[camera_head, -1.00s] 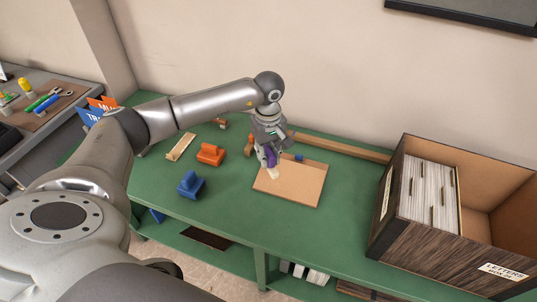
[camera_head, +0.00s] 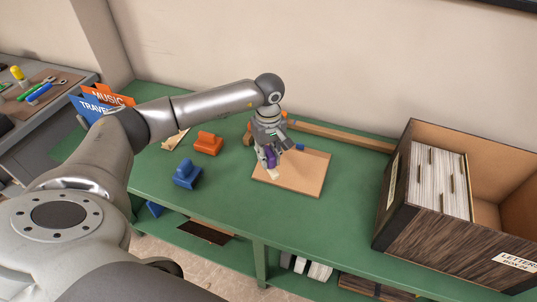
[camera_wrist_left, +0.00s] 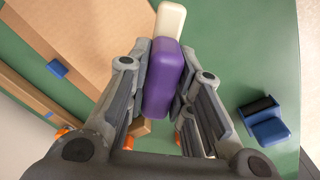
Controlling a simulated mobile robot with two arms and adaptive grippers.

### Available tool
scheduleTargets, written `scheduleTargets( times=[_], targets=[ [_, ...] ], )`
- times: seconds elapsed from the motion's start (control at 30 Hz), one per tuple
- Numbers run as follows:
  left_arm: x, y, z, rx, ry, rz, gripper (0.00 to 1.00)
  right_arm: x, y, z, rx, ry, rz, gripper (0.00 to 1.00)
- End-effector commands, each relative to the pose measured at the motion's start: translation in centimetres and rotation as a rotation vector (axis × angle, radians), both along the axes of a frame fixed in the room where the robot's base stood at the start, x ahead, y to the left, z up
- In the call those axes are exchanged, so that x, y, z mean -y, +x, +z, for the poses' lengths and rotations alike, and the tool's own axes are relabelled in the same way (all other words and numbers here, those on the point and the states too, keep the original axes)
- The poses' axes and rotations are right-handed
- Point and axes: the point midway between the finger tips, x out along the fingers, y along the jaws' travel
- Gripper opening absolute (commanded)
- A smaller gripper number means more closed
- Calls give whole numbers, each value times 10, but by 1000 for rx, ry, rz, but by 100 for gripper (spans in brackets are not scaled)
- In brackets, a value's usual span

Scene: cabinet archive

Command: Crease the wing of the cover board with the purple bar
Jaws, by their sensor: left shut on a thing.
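The cover board (camera_head: 305,172) is a flat tan sheet lying on the green table. It also shows in the left wrist view (camera_wrist_left: 80,45). My left gripper (camera_head: 270,163) is over its left part, pointing down. It is shut on the purple bar (camera_wrist_left: 163,75), which has a cream end (camera_wrist_left: 171,20). In the head view the cream end (camera_head: 272,174) is at the board's left edge; whether it touches the board I cannot tell. A small blue piece (camera_head: 300,147) sits at the board's far edge. My right gripper is not in view.
A blue stamp-like block (camera_head: 187,175) and an orange one (camera_head: 208,144) stand left of the board. A long wooden strip (camera_head: 345,137) lies behind it. A large letters box (camera_head: 425,245) with upright papers stands at right. The table front is clear.

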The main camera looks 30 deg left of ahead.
Motion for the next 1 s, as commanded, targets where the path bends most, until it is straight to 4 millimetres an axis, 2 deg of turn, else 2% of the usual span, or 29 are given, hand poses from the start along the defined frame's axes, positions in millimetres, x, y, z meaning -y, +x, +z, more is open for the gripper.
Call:
scheduleTargets(
  times=[0.27,1.0],
  targets=[
    [0,0,0,0,0,0,2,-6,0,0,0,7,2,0],
    [0,0,-14,0,0,0,2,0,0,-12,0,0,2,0]
  ],
)
